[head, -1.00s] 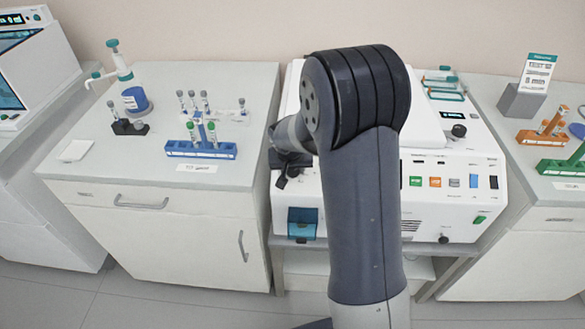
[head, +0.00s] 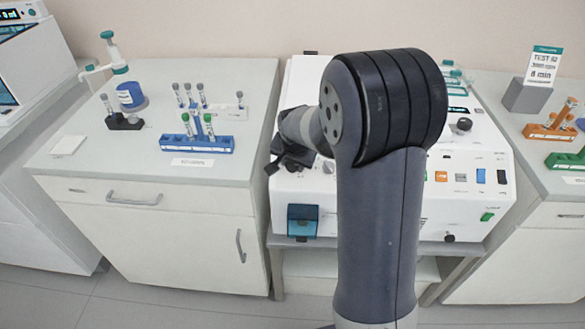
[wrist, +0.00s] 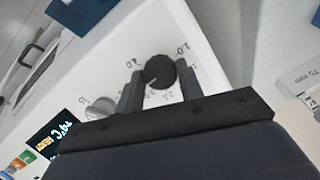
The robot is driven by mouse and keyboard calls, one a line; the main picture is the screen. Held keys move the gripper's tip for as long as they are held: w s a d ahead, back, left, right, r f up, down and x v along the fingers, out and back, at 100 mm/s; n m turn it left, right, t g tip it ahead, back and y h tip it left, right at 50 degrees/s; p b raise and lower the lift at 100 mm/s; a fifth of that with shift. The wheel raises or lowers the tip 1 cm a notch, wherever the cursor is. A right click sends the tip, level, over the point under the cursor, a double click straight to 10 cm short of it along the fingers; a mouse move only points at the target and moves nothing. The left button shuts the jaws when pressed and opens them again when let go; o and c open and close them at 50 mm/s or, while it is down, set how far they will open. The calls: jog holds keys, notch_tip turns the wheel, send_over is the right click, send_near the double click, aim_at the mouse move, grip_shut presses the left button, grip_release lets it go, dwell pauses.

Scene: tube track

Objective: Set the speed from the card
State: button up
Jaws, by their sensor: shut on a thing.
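A white machine (head: 465,150) stands in the middle of the head view, partly hidden behind my arm. In the wrist view, a round black knob (wrist: 160,72) sits on its white panel, ringed by small printed numbers; 4.0 and 1.0 look readable. My gripper (wrist: 158,84) has one finger on each side of this knob and is shut on it. In the head view my gripper (head: 284,160) is small and dark at the machine's left front; the knob is hidden there. A card (head: 543,66) stands upright in a grey holder at the right and appears to read TEST 62 and 8 min.
In the wrist view, a grey knob (wrist: 100,107) and a lit display (wrist: 55,138) lie left of the black knob. Coloured switches (head: 470,177) line the machine's front. A blue tube rack (head: 200,143) stands on the left bench; orange and green racks stand on the right bench.

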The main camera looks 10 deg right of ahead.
jog(key=shift+m+b, duration=0.75)
jog(key=shift+m, duration=0.35)
jog(key=o, duration=1)
jog(key=v, duration=1.1)
jog(key=shift+s+d+f, duration=0.1)
jog(key=shift+d, duration=0.15)
